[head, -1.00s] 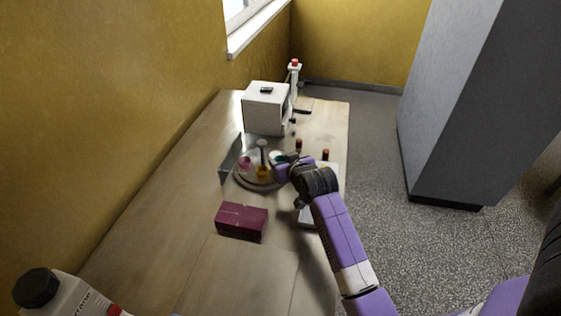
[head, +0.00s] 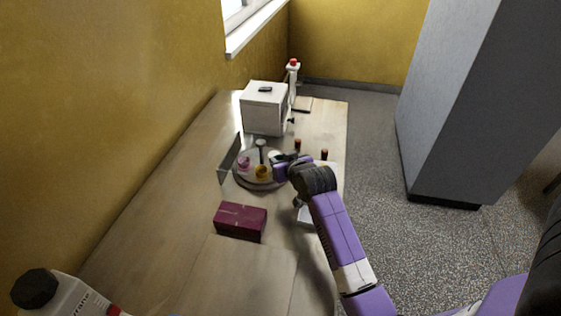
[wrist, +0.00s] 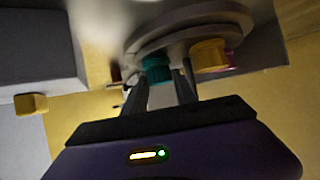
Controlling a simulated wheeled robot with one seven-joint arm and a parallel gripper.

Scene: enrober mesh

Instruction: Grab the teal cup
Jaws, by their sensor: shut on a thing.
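The teal cup (wrist: 157,70) shows in the wrist view between the two fingers of my gripper (wrist: 160,80), at the edge of a round grey stand. My gripper is shut on it. In the head view my gripper (head: 284,160) is at the right side of the round stand (head: 240,181), and the cup is mostly hidden there by the gripper. I cannot tell whether the cup is clear of the stand.
A yellow cup (head: 261,172) and a pink cup (head: 244,163) stand on the round stand, around its central post (head: 261,146). A grey upright panel (head: 229,160) is to the left. A white box (head: 264,110) is behind, a maroon box (head: 240,221) in front. Bare table lies left.

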